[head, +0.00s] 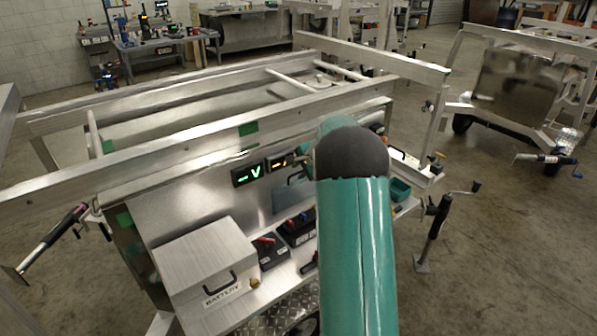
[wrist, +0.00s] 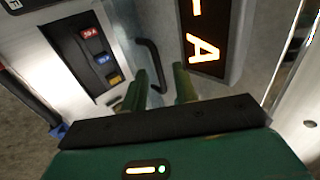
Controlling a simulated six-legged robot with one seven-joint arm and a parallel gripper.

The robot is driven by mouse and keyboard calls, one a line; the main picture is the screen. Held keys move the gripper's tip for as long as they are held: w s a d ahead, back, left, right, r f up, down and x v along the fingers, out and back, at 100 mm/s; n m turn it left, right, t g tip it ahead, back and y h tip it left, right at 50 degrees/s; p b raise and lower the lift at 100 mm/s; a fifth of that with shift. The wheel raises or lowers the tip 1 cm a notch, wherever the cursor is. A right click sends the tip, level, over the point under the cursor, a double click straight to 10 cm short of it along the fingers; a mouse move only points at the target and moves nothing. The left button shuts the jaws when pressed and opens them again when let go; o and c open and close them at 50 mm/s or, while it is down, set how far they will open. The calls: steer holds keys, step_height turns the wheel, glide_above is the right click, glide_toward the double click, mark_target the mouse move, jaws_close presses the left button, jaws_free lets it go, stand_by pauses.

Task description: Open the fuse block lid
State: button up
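In the wrist view, the fuse block (wrist: 90,52) is a black recess with a red, a blue and a yellow fuse in a column. A bent black bar handle (wrist: 147,52) stands to its right on a grey metal surface, which seems to be the lid. I cannot make out the lid's edges or how far it is open. My gripper (wrist: 160,76) has its two green fingers apart, with the handle's lower end between them in the picture; contact is not clear. In the head view, my teal arm hides most of the gripper and fuse block area.
An amber display (wrist: 205,35) stands close right of my fingers. In the head view, a green display (head: 248,174), a battery box (head: 200,262) and black switches (head: 298,230) sit on the trailer. The trailer's upper rail (head: 200,150) runs above the panel.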

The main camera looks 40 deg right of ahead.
steer(key=v, duration=1.2)
steer(key=shift+r, duration=0.25)
steer(key=shift+s+a, duration=0.1)
steer(key=shift+s, duration=0.05)
steer(key=s+a+r+n+g, duration=0.1)
steer(key=s+a+r+n, duration=0.25)
steer(key=a, duration=0.45)
steer(key=s+a+r+n+y, duration=0.1)
steer(key=s+a+r+n, duration=0.2)
steer(key=a, duration=0.6)
steer(key=s+a+r+n+g, duration=0.1)
steer(key=s+a+r+n, duration=0.15)
steer(key=s+a, duration=0.4)
steer(key=s+a+f+n, duration=0.1)
steer(key=s+a+n, duration=0.3)
steer(key=s+a, duration=0.2)
steer(key=s+a+f+n+h, duration=0.1)
steer(key=s+a+n, duration=0.3)
steer(key=s, duration=0.6)
steer(key=shift+s+a+f+n, duration=0.2)
steer(key=shift+a+f+n, duration=0.1)
steer(key=shift+a+f, duration=0.55)
